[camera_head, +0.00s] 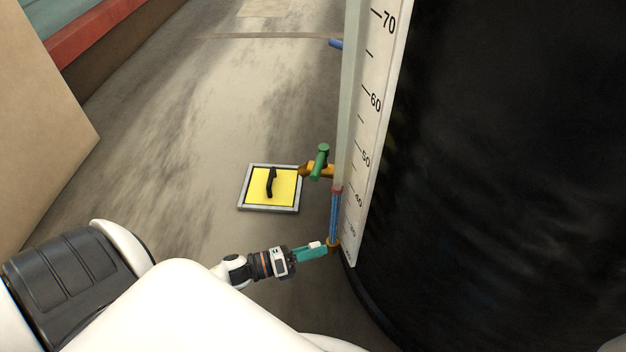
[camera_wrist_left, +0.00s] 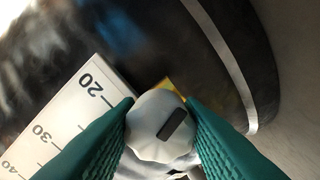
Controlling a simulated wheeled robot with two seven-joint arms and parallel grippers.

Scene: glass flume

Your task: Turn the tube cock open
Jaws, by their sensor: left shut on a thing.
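My left gripper (camera_head: 312,252) reaches in from the left to the foot of the tall dark tank. In the left wrist view its two green fingers (camera_wrist_left: 160,130) are shut on a white rounded knob (camera_wrist_left: 158,122) with a dark bar mark on its face. I take this knob to be the tube cock's handle. In the head view a brass fitting (camera_head: 333,243) sits just beyond the fingertips, at the bottom of the sight tube (camera_head: 334,216), which shows blue with a red band above. The fingers hide most of the cock. My right gripper is not in view.
A white scale board (camera_head: 372,110) runs up the black tank (camera_head: 500,150). Above my gripper, a brass valve with a green handle (camera_head: 320,162) sticks out leftward. A yellow hatch (camera_head: 287,190) with a black handle lies on the floor. The floor (camera_head: 190,150) left of it is clear.

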